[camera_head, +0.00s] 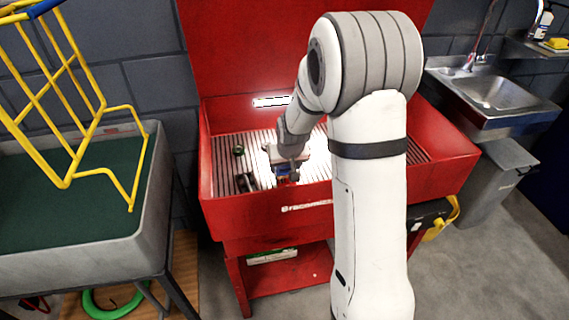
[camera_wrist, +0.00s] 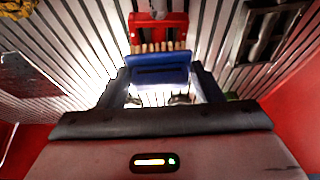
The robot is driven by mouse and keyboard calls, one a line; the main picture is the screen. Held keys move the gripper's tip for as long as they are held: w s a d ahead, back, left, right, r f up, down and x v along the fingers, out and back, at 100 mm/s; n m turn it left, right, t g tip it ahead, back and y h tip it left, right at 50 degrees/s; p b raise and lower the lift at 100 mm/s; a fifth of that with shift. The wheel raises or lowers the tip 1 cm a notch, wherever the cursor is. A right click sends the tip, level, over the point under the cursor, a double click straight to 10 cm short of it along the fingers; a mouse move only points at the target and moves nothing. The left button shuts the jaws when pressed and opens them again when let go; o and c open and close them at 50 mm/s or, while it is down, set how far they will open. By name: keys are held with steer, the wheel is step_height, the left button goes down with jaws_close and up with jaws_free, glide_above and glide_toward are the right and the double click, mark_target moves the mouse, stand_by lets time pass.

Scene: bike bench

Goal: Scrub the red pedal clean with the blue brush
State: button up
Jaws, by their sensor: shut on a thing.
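My gripper (camera_wrist: 158,82) is shut on the blue brush (camera_wrist: 160,68), with a dark finger on each side of its block. Tan bristles show along the brush's far edge. The red pedal (camera_wrist: 157,22) lies just beyond the bristles on the slatted surface. The bristles appear to meet the pedal's near edge, but I cannot tell whether they touch. In the head view, my gripper (camera_head: 286,165) is low over the red basin's slatted floor, with a bit of the blue brush (camera_head: 282,172) below it. The pedal is mostly hidden there.
The red basin (camera_head: 225,215) has raised walls around the slats. A dark ribbed object (camera_wrist: 262,32) lies right of the pedal in the wrist view. A small green round thing (camera_head: 239,151) sits on the slats. A yellow rack (camera_head: 75,145) stands left; a metal sink (camera_head: 495,92) is right.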

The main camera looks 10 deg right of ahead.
steer(key=shift+s, duration=1.3)
steer(key=shift+s+f+b, duration=0.1)
steer(key=shift+f+b, duration=0.1)
steer(key=shift+b, duration=0.15)
steer(key=shift+w+r, duration=0.2)
steer(key=shift+w, duration=1.85)
steer(key=shift+s+b, duration=0.45)
steer(key=shift+s, duration=1.45)
steer(key=shift+f, duration=0.1)
steer(key=shift+s+f, duration=0.1)
steer(key=shift+s, duration=0.05)
